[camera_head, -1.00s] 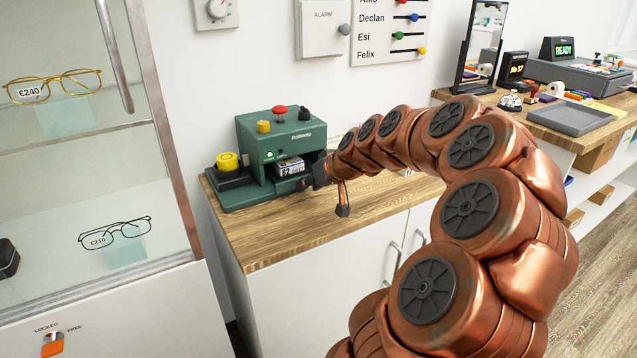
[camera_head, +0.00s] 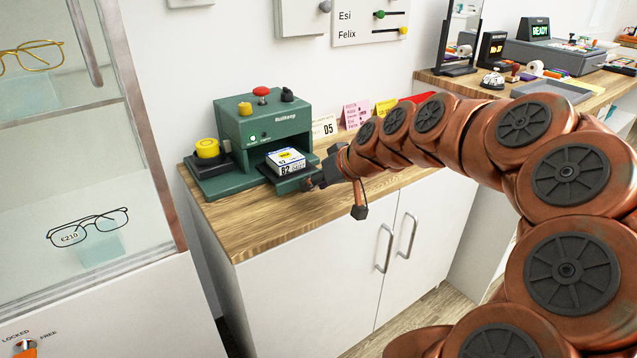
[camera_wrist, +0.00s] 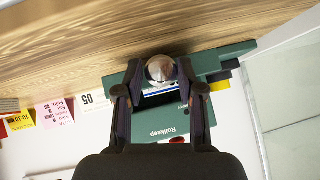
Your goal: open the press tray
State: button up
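The green press (camera_head: 262,128), marked Rollkeep, stands on the wooden counter. Its tray (camera_head: 291,186) sticks out at the front and carries a white, blue and yellow block (camera_head: 287,161) marked 82. My gripper (camera_head: 318,181) is at the tray's front right. In the wrist view, my gripper's fingers (camera_wrist: 160,72) are closed in on both sides of a round metallic knob (camera_wrist: 160,68) at the tray's front. The press body (camera_wrist: 165,122) shows upside down behind the fingers. The gripper hides the knob in the head view.
A yellow button (camera_head: 207,148) on a dark base is left of the press. Red, yellow and black controls top the press. Cards (camera_head: 325,126) stand against the wall to the right. A glass cabinet (camera_head: 85,150) is at the left. Counter in front of the tray is clear.

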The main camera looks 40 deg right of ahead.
jog(key=o, duration=0.3)
jog(key=shift+o, duration=0.2)
jog(key=v, duration=0.7)
jog(key=shift+r, duration=0.2)
jog(key=shift+s, duration=0.15)
